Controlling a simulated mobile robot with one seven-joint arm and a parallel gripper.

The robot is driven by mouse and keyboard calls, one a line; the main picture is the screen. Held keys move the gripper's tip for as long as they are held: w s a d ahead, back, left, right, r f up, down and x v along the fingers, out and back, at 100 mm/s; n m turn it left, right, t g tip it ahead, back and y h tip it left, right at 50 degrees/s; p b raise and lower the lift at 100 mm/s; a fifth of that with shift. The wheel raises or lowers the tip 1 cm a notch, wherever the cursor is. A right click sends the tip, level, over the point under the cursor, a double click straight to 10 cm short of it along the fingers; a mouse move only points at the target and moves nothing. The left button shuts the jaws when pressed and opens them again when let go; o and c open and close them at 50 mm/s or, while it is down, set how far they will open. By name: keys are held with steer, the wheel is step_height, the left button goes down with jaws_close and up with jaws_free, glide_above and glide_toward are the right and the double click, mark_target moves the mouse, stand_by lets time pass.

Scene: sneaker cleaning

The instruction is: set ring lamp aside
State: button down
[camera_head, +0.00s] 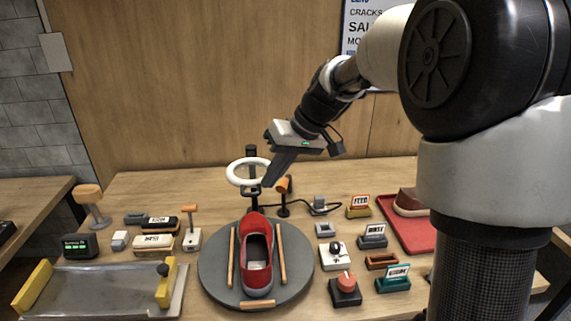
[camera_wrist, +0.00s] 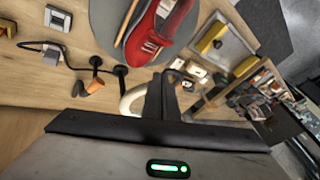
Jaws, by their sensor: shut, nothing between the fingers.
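The white ring lamp (camera_head: 248,171) stands behind the turntable on a dark post, in the middle of the table's back part. In the wrist view, part of its white ring (camera_wrist: 130,97) shows just left of the fingers. My gripper (camera_head: 268,184) is shut and points down, with its fingertips right beside the ring's right side. I cannot tell whether the fingers touch the ring. Nothing shows between the fingers. In the wrist view, my gripper (camera_wrist: 163,80) hides part of the lamp.
A red sneaker (camera_head: 257,252) sits on the grey turntable (camera_head: 213,272). A red tray (camera_head: 405,236) lies at right, a metal tray (camera_head: 90,290) at front left. Small blocks crowd both sides.

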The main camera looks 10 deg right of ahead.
steer(key=shift+s+a+f, duration=0.25)
steer(key=shift+a+f, duration=0.1)
steer(key=shift+a, duration=0.25)
steer(key=shift+a, duration=0.15)
